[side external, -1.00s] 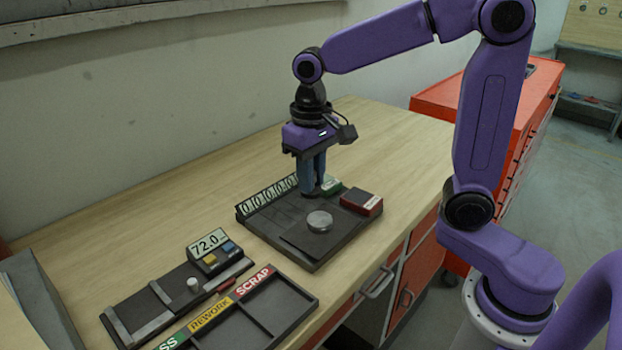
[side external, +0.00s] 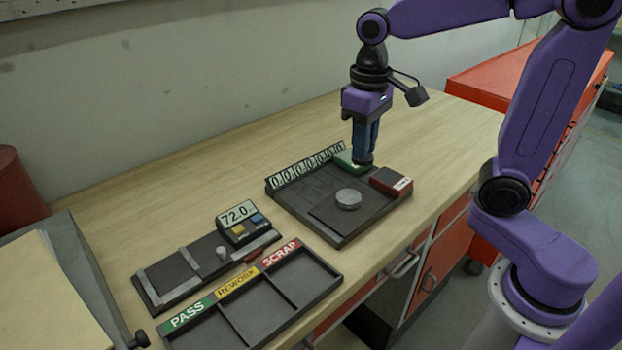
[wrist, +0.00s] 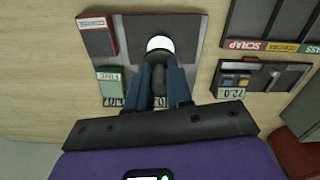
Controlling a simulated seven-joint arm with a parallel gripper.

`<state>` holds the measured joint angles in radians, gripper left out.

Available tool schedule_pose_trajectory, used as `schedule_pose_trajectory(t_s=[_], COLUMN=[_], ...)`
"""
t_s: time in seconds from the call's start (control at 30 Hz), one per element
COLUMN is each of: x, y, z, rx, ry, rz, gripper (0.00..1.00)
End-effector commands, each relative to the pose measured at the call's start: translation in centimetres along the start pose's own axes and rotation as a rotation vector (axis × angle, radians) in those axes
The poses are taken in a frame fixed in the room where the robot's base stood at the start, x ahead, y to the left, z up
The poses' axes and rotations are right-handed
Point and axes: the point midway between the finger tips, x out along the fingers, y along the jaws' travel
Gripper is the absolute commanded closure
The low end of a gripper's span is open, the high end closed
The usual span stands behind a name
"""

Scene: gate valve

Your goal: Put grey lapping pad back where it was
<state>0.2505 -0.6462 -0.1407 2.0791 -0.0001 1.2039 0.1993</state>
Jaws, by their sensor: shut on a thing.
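My gripper (side external: 363,163) points straight down, low over the back right part of a dark tray (side external: 325,232), beside a green block. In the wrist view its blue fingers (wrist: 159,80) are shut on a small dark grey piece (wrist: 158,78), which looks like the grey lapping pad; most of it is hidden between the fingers. In the side view the fingers hide it, and I cannot tell whether it touches the tray. A silver round disc (side external: 348,199) lies on a dark plate in the tray, and also shows in the wrist view (wrist: 160,44).
The green block (side external: 347,158) and a red block (side external: 391,181) sit at the tray's right side, close to the gripper. A row of numbered tags (side external: 305,166) stands along the back edge. A gauge reading 72.0 (side external: 236,214) and a PASS/REWORK/SCRAP tray (side external: 335,285) lie left and front.

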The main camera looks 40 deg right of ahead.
Motion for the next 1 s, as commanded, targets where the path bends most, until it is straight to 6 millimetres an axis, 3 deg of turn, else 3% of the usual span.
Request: schedule_pose_trajectory(t_s=[0.43,0.6,1.0], x=[3.5,6.2,9.2], y=[0.2,0.3,0.3], z=[-7.6,-9.8,-12.3], rx=[0.004,0.002,0.002], ry=[-0.002,-0.003,0.001], rz=[0.0,0.001,0.0], gripper=[1.0,1.0,1.0])
